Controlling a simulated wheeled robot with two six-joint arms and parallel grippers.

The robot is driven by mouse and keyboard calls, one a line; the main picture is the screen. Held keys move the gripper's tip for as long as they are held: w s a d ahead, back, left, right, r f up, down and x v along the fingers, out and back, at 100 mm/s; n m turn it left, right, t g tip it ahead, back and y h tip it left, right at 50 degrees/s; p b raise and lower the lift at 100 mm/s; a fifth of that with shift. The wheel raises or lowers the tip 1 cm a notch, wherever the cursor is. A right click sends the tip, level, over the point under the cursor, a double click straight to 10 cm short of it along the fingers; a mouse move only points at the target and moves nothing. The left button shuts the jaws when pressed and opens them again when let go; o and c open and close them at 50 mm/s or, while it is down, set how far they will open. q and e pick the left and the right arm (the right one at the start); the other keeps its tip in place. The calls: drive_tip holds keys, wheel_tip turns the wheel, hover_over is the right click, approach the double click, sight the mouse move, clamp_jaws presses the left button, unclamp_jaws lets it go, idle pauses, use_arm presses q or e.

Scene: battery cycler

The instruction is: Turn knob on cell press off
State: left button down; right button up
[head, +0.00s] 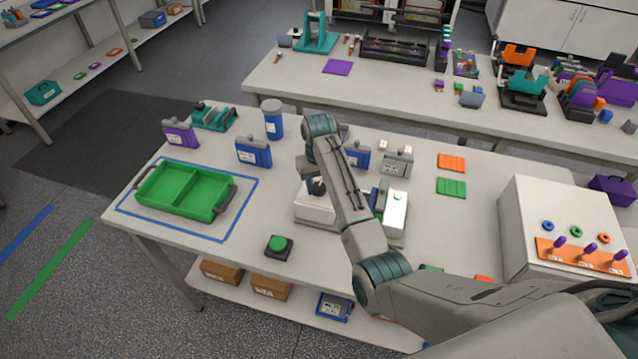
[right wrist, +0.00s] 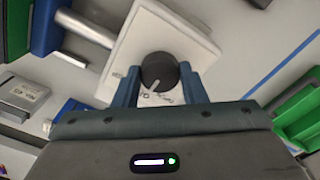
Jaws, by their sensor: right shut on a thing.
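The cell press has a white base (head: 313,206) in the middle of the near table, just left of a white block with a blue part (head: 395,212). A round black knob (right wrist: 158,72) sits on its white top (right wrist: 190,50); the knob also shows in the head view (head: 318,187). A white pointer line on the knob points toward my palm, near a partly hidden printed label (right wrist: 155,98). My right gripper (right wrist: 159,76) is shut on the knob, one blue finger on each side. In the head view my right arm partly covers the press. My left gripper is not in view.
A green tray (head: 214,212) lies inside a blue taped outline at left. A green button (head: 279,246) stands near the front edge. Blue and grey boxes (head: 397,165) stand behind the press. A large white box with purple levers (head: 560,212) stands at right.

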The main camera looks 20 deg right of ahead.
drive_tip(key=shift+n, duration=0.3)
drive_tip(key=o, duration=1)
drive_tip(key=shift+w+r, duration=0.1)
